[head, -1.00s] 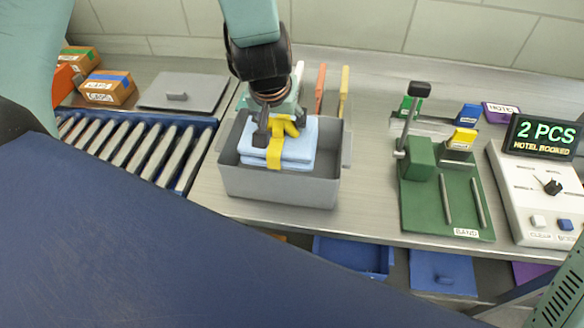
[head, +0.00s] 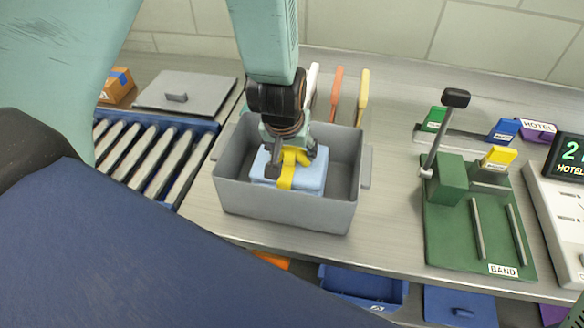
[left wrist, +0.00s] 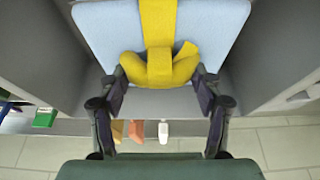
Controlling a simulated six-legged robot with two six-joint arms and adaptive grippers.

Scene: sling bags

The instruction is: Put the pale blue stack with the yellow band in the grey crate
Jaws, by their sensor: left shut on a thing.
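The pale blue stack (head: 310,180) with its yellow band (head: 286,178) is inside the grey crate (head: 285,212), toward its left side. Its top sits near the height of the front wall. My left gripper (head: 290,157) comes down from above and is shut on the knot of the yellow band. In the left wrist view, the fingertips (left wrist: 160,72) close on both sides of the yellow knot, and the pale blue stack (left wrist: 110,22) lies beyond it. Whether the stack touches the crate floor is hidden. My right gripper is not in view.
A roller conveyor (head: 150,160) stands left of the crate, with a grey lid (head: 185,92) behind it. Several coloured handles, one orange (head: 336,92), lie behind the crate. A green band press (head: 480,220) stands to the right. The bench between crate and press is clear.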

